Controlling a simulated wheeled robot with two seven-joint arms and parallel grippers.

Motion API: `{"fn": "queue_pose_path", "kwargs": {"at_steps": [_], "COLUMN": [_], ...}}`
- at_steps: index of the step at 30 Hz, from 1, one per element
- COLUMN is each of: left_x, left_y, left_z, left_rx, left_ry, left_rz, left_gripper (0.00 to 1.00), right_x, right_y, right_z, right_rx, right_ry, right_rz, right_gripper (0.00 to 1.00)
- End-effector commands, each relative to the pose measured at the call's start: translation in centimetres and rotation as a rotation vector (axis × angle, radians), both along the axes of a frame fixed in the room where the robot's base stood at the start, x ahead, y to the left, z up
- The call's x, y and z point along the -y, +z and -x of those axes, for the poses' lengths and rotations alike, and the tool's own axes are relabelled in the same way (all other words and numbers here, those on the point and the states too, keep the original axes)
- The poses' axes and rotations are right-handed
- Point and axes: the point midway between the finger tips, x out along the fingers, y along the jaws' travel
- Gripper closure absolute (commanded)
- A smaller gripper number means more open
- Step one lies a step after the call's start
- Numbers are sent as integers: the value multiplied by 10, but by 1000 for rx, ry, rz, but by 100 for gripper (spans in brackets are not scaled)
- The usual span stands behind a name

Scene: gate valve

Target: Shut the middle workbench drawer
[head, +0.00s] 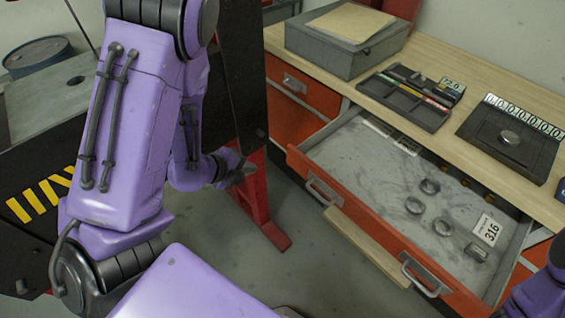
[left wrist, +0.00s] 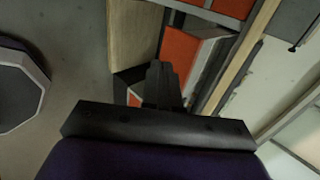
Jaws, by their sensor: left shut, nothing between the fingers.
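The middle workbench drawer (head: 400,185) stands pulled out in the head view. Its orange front (head: 375,235) has two metal handles (head: 425,277). Several dark metal rings or nuts (head: 415,206) and a white card marked 316 (head: 487,230) lie on its grey floor. My left gripper (head: 238,174) is left of the drawer front, apart from it, over the floor beside a red leg. In the left wrist view its dark fingers (left wrist: 162,82) are together and empty, with orange panels beyond them. My right gripper is not in view; only a purple part of mine shows at the right edge.
A wooden board (head: 365,245) juts out below the drawer front. A shut orange drawer (head: 300,88) is to the left. The benchtop holds a grey box (head: 345,40), a tray (head: 408,95) and a dark plate (head: 510,140). A red post foot (head: 265,215) stands near my left gripper.

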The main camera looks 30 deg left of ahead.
Motion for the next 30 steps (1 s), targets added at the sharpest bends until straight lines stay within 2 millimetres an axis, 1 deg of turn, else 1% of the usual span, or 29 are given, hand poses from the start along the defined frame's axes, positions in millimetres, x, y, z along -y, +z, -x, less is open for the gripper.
{"fn": "queue_pose_path", "kwargs": {"at_steps": [1,6,7,8,10,12,17,18,21,24,30], "left_x": [4,15,16,18,21,24,31,33,38,40,42], "left_y": [-9,-26,-28,-30,-40,-44,-67,-64,-63,-65,-67], "left_z": [-6,-25,-28,-33,-44,-54,-78,-85,-101,-110,-116], "left_rx": [5,6,6,1,-1,-5,-5,-1,-1,-2,-3], "left_ry": [-13,-30,-30,-31,-30,-29,-26,-28,-26,-25,-25], "left_rz": [-2,-4,-4,-3,-1,0,1,1,2,2,2], "left_gripper": [100,100,100,100,100,100,100,100,100,100,100], "right_x": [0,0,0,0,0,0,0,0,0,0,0], "right_y": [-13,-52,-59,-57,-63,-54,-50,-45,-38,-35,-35], "right_z": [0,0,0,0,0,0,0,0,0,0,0], "right_rx": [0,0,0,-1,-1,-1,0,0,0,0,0], "right_ry": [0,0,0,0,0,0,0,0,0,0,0], "right_rz": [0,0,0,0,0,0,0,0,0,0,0], "right_gripper": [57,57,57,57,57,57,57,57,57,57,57]}}
